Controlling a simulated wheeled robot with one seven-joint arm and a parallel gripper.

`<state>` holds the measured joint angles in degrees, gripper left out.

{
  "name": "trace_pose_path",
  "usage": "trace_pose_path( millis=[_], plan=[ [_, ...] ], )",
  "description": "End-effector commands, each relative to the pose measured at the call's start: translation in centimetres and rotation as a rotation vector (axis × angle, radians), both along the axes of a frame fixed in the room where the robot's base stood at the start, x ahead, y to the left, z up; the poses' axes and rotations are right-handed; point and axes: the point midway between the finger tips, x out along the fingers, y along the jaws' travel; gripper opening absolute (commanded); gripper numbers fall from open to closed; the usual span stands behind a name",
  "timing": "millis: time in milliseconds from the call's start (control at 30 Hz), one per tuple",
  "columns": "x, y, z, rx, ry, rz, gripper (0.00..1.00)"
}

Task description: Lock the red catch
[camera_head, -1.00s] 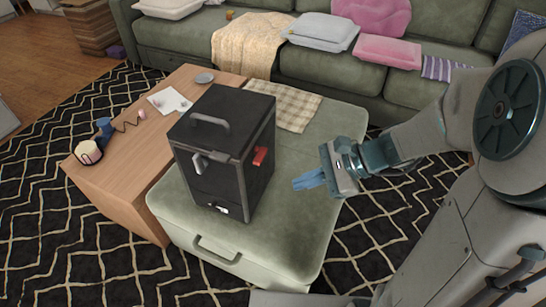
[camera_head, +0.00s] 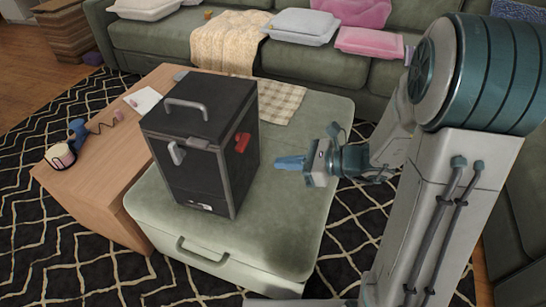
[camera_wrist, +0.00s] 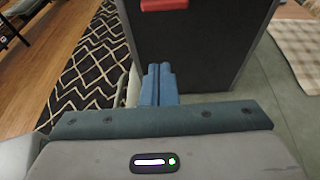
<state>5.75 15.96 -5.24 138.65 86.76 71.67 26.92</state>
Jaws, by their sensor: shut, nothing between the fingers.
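The red catch (camera_head: 242,142) is on the right-hand side face of a black box (camera_head: 190,185), near its upper front edge. In the wrist view the red catch (camera_wrist: 163,5) shows at the top edge, partly cut off, on the dark side of the box (camera_wrist: 205,55). My gripper (camera_head: 277,163) is to the right of the box, pointing at it, a short gap from the catch. Its blue fingers (camera_wrist: 158,80) are together and empty, below the catch in the wrist view. Whether the catch is locked I cannot tell.
The box stands on a green ottoman (camera_head: 290,210), with free room on its right. A grey handle (camera_head: 186,108) is on its top and a light lever (camera_head: 177,152) on its front. A wooden table (camera_head: 95,185) is at left, a checked cloth (camera_head: 280,100) behind.

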Motion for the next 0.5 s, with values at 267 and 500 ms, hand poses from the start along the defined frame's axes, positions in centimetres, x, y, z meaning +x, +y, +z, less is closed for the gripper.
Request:
trace_pose_path(
  millis=[267,500],
  plan=[
    [1.3,5.2,-2.2,0.001,0.0,0.007,0.0],
    [2.4,8.2,-1.6,0.001,-0.007,0.001,0.0]
  ],
)
